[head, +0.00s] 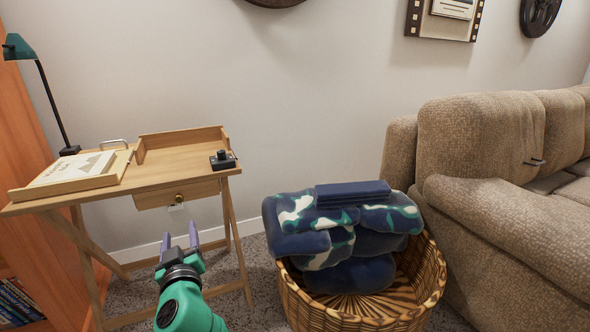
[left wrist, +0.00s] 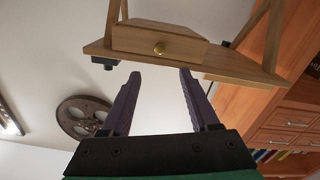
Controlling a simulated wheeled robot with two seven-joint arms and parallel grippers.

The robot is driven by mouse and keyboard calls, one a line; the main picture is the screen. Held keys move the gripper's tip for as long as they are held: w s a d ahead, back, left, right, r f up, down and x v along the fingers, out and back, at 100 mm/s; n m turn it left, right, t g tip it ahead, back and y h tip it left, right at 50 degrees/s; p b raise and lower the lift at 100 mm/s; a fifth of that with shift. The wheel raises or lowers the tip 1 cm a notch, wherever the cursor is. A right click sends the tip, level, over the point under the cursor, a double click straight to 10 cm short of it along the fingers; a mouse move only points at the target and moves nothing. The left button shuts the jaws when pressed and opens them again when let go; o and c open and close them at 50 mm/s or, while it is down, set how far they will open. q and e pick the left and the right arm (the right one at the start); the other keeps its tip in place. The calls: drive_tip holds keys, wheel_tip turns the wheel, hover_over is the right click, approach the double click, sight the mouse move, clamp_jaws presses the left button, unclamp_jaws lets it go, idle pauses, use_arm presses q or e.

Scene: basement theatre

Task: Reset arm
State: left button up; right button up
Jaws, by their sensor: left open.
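My left gripper (head: 180,240) is in the head view, in front of the small wooden desk and below its drawer. Its two purple fingers point up and are apart, with nothing between them. In the left wrist view the open fingers (left wrist: 160,90) reach toward the underside and drawer of the desk, with clear space between them. My green left arm comes in from the bottom of the head view. My right gripper is not in either view.
The wooden desk (head: 120,187) with its drawer (head: 178,193) stands at the left. A wicker basket (head: 350,318) of folded blue blankets (head: 345,225) stands right of my gripper, beside a brown sofa (head: 510,230). Carpet shows between desk and basket.

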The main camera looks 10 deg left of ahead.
use_arm(q)
drive_tip(key=s+d+f+m+h+p, duration=0.1)
drive_tip(key=d+f+m+h, duration=0.9)
drive_tip(key=d+f, duration=0.6)
drive_tip(key=s+d+f+m+g+h+p, duration=0.1)
drive_tip(key=s+d+f+m+g+h, duration=0.15)
drive_tip(key=s+d+f+h, duration=0.7)
drive_tip(key=s+a+r+g+y+p, duration=0.2)
drive_tip(key=s+a+g+y+p, duration=0.2)
drive_tip(key=s+p, duration=0.9)
drive_tip(key=s+a+r+g+y+p, duration=0.2)
drive_tip(key=s+a+g+y+p, duration=0.2)
drive_tip(key=p, duration=2.1)
drive_tip(key=s+a+g, duration=0.3)
drive_tip(key=s+a, duration=0.3)
drive_tip(key=s, duration=0.3)
drive_tip(key=shift+s+a+r+y, duration=0.2)
drive_tip(key=shift+a+r+y, duration=0.1)
drive_tip(key=shift+a+y, duration=0.1)
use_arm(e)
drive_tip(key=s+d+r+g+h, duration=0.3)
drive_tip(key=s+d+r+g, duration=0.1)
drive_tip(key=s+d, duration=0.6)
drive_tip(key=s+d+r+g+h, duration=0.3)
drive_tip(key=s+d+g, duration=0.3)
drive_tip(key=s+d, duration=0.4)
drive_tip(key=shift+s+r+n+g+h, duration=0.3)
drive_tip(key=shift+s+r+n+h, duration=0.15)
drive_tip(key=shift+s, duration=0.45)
